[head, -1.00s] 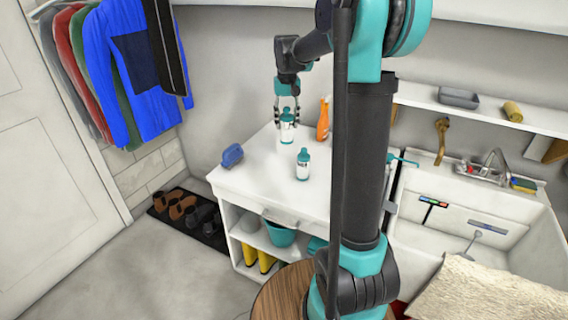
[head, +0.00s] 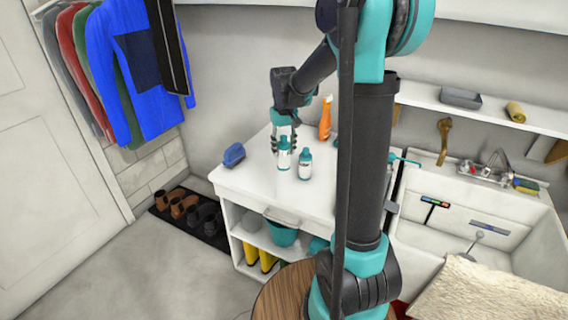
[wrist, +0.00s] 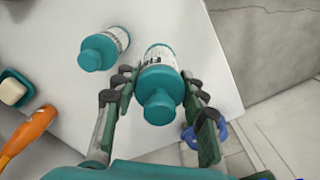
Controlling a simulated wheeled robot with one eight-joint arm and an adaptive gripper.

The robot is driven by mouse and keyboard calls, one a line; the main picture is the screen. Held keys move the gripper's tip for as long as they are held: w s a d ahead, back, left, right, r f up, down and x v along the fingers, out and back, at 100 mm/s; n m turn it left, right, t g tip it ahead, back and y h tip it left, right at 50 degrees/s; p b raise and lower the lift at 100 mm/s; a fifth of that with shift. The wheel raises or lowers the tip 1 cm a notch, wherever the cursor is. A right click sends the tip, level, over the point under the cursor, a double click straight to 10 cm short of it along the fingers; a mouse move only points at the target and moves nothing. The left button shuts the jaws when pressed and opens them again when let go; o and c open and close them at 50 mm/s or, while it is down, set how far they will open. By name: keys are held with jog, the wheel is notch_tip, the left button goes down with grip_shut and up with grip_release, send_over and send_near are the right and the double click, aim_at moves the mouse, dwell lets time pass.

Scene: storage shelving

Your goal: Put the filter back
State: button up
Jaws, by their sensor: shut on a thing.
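My gripper (head: 284,144) is over the white counter, its fingers closed around a white bottle with a teal cap (head: 284,158). In the wrist view the held bottle (wrist: 161,85) sits between the two fingers (wrist: 158,108), cap toward the camera. I cannot tell whether its base touches the counter. A second, similar teal-capped bottle (head: 305,166) stands upright close beside it, on the right in the head view; it also shows at upper left in the wrist view (wrist: 106,47). I see nothing that I can clearly name as a filter.
The white counter (head: 262,178) has free room at its front. A sink (head: 480,215) is at the right. Shoes (head: 185,208) lie on a floor mat.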

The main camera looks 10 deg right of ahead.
aim_at(284, 163)
jog(key=shift+f, duration=3.2)
jog(key=o, duration=1.3)
jog(key=shift+f, duration=0.1)
jog(key=shift+c, duration=0.2)
